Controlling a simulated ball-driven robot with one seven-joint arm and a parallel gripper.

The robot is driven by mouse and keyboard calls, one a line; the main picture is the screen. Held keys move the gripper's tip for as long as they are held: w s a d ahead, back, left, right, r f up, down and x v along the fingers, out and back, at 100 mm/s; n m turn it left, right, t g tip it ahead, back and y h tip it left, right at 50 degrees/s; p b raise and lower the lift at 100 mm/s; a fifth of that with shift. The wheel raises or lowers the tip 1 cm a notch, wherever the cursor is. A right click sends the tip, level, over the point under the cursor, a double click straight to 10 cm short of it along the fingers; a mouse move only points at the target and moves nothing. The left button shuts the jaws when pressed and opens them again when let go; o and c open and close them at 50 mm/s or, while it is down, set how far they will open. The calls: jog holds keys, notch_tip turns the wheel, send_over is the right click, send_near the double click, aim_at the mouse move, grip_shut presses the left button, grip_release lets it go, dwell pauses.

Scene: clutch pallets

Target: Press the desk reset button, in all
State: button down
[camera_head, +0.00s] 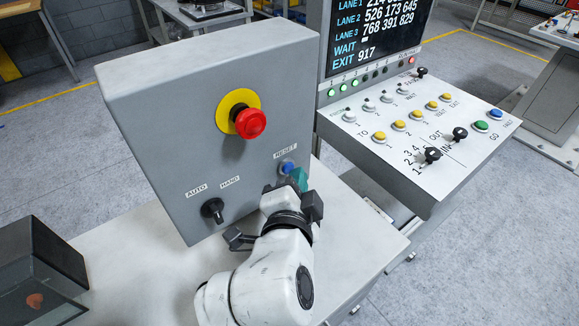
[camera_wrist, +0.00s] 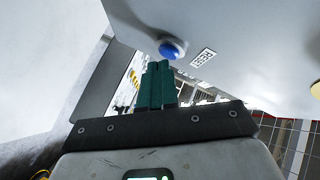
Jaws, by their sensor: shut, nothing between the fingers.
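The blue reset button (camera_head: 287,168) sits on the lower right of the grey box's front face, under a RESET label (camera_head: 285,151). My gripper (camera_head: 299,178) is at the button's lower right, its teal fingers shut with nothing between them. In the wrist view the blue button (camera_wrist: 172,48) shows just beyond the fingertips of my gripper (camera_wrist: 158,66). The fingertips are very close to the button; I cannot tell whether they touch it.
The box also carries a red emergency button (camera_head: 250,123) on a yellow disc and a black AUTO/HAND knob (camera_head: 213,209). A sloped console (camera_head: 430,130) with buttons and a screen (camera_head: 375,30) stands to the right. A dark bin (camera_head: 40,260) is at the lower left.

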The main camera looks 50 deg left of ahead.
jog(key=shift+d, duration=0.45)
jog(key=d+p, duration=0.1)
jog(key=d, duration=0.4)
jog(key=shift+s, duration=0.2)
dwell(0.9)
jog(key=w+d+f+h, duration=0.45)
jog(key=d+f, duration=0.25)
jog(key=d, duration=0.5)
jog(key=s+d+f+g+h, duration=0.1)
jog(key=d+f+h, duration=0.1)
jog(key=d+f, duration=0.35)
jog(key=d+f+g+h, duration=0.1)
jog(key=d+f+g, duration=0.1)
jog(key=d, duration=0.7)
jog(key=s+d+f+g+h, duration=0.1)
jog(key=d+f+h, duration=0.15)
jog(key=d, duration=0.45)
jog(key=s+d+f+n+g, duration=0.1)
jog(key=s+d+f+g, duration=0.2)
jog(key=s+d, duration=0.4)
jog(key=s+d+f+n+g, duration=0.1)
jog(key=s+d+f+g, duration=0.2)
jog(key=s+d, duration=0.5)
jog(key=s+f, duration=0.1)
jog(key=s, duration=0.3)
jog(key=shift+d+f+n+g, duration=0.25)
jog(key=shift+f+n+g, duration=0.05)
jog(key=shift+n, duration=0.1)
